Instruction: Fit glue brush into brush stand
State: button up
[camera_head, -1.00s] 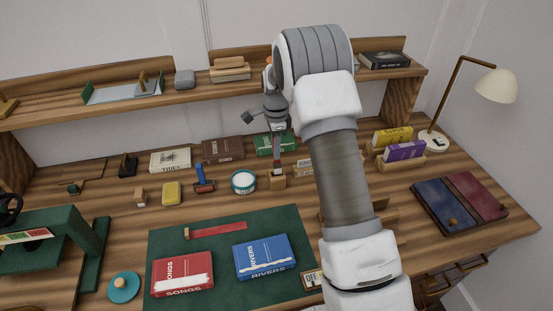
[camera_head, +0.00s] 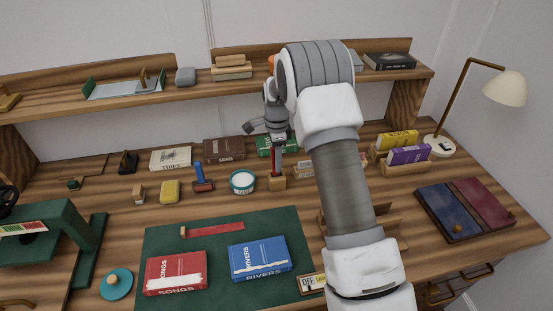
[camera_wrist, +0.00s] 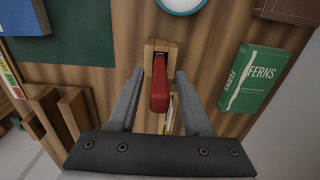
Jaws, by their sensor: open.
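The glue brush (camera_head: 276,163) has a red handle and stands upright in the brush stand (camera_head: 278,183), a small wooden block on the plank desk. In the wrist view the red handle (camera_wrist: 159,92) rises from the slot of the stand (camera_wrist: 151,48) toward the camera. My gripper (camera_head: 277,143) is above the stand. In the wrist view its two fingers (camera_wrist: 159,76) are open, one on each side of the handle, with gaps visible. The bristle end is hidden inside the stand.
A green mat (camera_head: 215,275) with a red book (camera_head: 175,272) and a blue book (camera_head: 259,258) is in front. A shelf (camera_head: 200,87) runs behind.

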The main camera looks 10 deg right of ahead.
jog(key=shift+r, duration=0.1)
notch_tip(320, 180, up, 12)
jog(key=shift+f+p, duration=0.15)
jog(key=shift+p, duration=0.3)
jog(key=s+r+n+t, duration=0.3)
jog(key=s+r+n, duration=0.6)
jog(key=s+r, duration=0.75)
jog(key=s+f+n+t, duration=0.1)
jog(key=s+n, duration=0.8)
jog(key=s, duration=1)
jog(key=shift+s+f+t, duration=0.15)
jog(key=shift+f+t, duration=0.25)
jog(key=shift+t, duration=0.4)
